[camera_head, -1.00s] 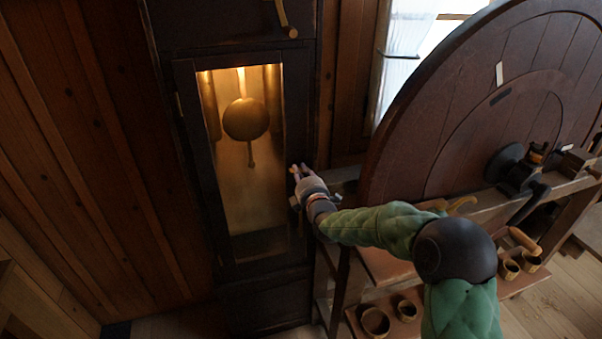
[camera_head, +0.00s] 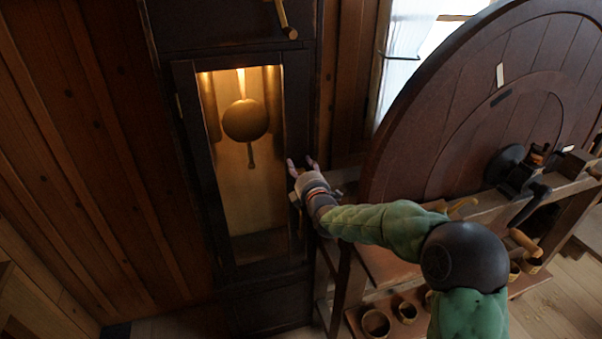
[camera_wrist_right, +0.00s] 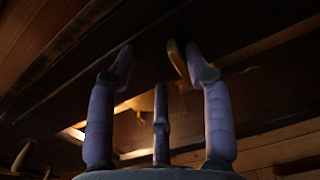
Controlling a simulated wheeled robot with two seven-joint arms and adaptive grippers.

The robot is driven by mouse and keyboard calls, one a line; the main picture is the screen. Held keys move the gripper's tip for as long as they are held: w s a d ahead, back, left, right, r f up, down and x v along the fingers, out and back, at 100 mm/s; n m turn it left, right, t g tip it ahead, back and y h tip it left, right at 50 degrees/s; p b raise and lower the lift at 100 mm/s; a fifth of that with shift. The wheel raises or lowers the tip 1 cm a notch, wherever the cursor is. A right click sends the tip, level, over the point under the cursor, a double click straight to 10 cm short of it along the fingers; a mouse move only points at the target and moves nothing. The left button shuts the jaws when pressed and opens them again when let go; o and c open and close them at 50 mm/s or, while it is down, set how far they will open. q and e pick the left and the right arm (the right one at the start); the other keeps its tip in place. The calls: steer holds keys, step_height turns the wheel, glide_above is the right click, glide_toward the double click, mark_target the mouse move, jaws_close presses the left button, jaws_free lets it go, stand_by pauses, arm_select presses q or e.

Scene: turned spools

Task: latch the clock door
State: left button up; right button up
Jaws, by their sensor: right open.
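The tall dark clock stands left of centre in the head view, with its glazed door (camera_head: 240,258) looking flush in its frame. A brass pendulum (camera_head: 246,120) hangs behind the lit glass. My right gripper (camera_head: 303,163) is open at the right edge of the door, about mid-height. In the right wrist view my open gripper (camera_wrist_right: 158,62) has its fingers spread, and a brass piece, apparently the latch (camera_wrist_right: 175,58), shows between them close to the right fingertip. I cannot tell whether they touch. The latch is hidden in the head view. My left gripper is out of view.
A large round wooden door or disc (camera_head: 450,120) and a bench (camera_head: 560,195) with tools stand right of the clock. Several small cups, one a wooden cup (camera_head: 375,323), sit on a low shelf. A brass handle (camera_head: 283,18) hangs above the clock door.

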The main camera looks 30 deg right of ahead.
mark_target(299, 136)
steer(key=o, duration=0.7)
steer(key=r, duration=0.5)
steer(key=w+r, duration=0.1)
steer(key=r, duration=0.1)
steer(key=shift+d+r, duration=0.25)
steer(key=shift+d, duration=0.15)
steer(key=shift+w+r, duration=0.1)
steer(key=shift+r, duration=0.4)
steer(key=shift+g, duration=0.3)
steer(key=f, duration=0.1)
steer(key=a+f, duration=0.1)
steer(key=s+f, duration=0.1)
steer(key=shift+a+f, duration=0.15)
steer(key=shift+f, duration=0.2)
steer(key=shift+c, duration=1.3)
steer(key=shift+s+a, duration=0.35)
steer(key=shift+s, duration=0.25)
steer(key=shift+c, duration=1.2)
steer(key=shift+v, duration=0.8)
steer(key=shift+c, duration=1)
steer(key=f+v, duration=0.2)
steer(key=v, duration=0.7)
steer(key=shift+s, duration=0.35)
